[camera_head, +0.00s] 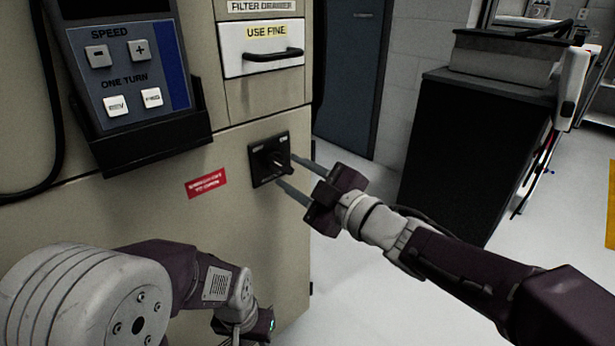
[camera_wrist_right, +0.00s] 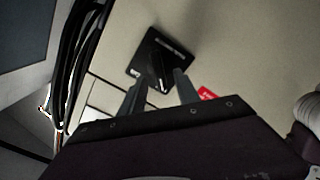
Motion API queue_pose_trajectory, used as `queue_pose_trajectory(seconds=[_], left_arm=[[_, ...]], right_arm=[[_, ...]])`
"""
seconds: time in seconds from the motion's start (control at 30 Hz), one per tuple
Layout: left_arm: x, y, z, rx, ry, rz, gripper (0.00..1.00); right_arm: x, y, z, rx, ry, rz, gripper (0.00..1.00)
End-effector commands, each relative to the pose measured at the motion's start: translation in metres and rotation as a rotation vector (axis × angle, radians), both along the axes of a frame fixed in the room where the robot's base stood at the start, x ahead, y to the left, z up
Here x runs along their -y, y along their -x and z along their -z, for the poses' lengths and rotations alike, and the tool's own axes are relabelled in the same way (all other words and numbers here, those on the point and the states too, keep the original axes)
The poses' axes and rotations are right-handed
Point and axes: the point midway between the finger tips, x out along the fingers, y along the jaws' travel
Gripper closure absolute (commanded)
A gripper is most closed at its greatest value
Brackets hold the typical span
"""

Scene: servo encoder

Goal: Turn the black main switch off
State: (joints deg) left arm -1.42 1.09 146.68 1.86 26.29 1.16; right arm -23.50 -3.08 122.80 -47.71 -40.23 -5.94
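The black main switch (camera_head: 271,160) is a square plate with a rotary knob on the beige cabinet front. It also shows in the right wrist view (camera_wrist_right: 160,58). Its knob appears tilted, with a pale mark; the plate's small lettering is unreadable. My right gripper (camera_head: 286,168) points at the switch with its two fingers apart. In the right wrist view the fingertips (camera_wrist_right: 158,80) stand in front of the plate, one on either side of the knob. I cannot tell whether they touch it. My left wrist (camera_head: 242,322) is low in the head view; its fingers are not visible.
A red label (camera_head: 206,183) is left of the switch. A control pendant (camera_head: 128,75) in a black holder and a "USE FINE" drawer (camera_head: 262,50) with a handle are above. A dark cabinet (camera_head: 465,150) stands right, beyond open floor. Black cables (camera_wrist_right: 85,65) hang beside the panel.

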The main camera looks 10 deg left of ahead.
Motion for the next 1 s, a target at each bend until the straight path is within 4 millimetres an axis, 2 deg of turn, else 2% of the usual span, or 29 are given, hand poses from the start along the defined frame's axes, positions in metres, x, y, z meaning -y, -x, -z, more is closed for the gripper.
queue_pose_trajectory(seconds=[0.03, 0.1, 0.33, 0.63, 0.67, 0.73, 0.8, 0.87, 0.93, 1.0], left_arm=[[0.000, 0.000, -0.010, 0.000, 0.000, 0.000, 0.64], [0.000, 0.000, -0.017, 0.000, 0.000, 0.000, 0.64], [0.000, 0.000, -0.027, 0.000, 0.000, 0.000, 0.64], [0.000, 0.000, -0.026, 0.000, 0.000, 0.000, 0.64], [0.000, 0.000, -0.028, 0.000, 0.000, 0.000, 0.64], [0.000, 0.000, -0.043, 0.000, 0.000, 0.000, 0.64], [0.000, 0.000, -0.064, 0.000, 0.000, 0.000, 0.64], [0.000, 0.000, -0.073, 0.001, 0.000, 0.000, 0.64], [0.000, 0.000, -0.083, 0.000, 0.000, 0.000, 0.64], [0.000, 0.000, -0.089, 0.000, 0.000, 0.000, 0.64]], right_arm=[[0.010, 0.006, -0.006, 0.000, 0.001, 0.005, 0.62], [0.022, 0.016, -0.006, 0.001, 0.001, 0.004, 0.62], [0.047, 0.035, -0.002, 0.000, 0.001, 0.002, 0.62], [0.048, 0.038, 0.000, 0.000, 0.001, 0.001, 0.62], [0.049, 0.037, -0.002, 0.000, 0.000, 0.003, 0.62], [0.060, 0.027, -0.012, -0.015, 0.005, 0.035, 0.62], [0.086, 0.004, -0.008, -0.094, -0.007, 0.130, 0.62], [0.121, -0.020, 0.015, -0.214, -0.016, 0.281, 0.62], [0.171, -0.037, 0.056, -0.405, -0.020, 0.489, 0.62], [0.216, -0.034, 0.101, -0.606, -0.023, 0.681, 0.62]])
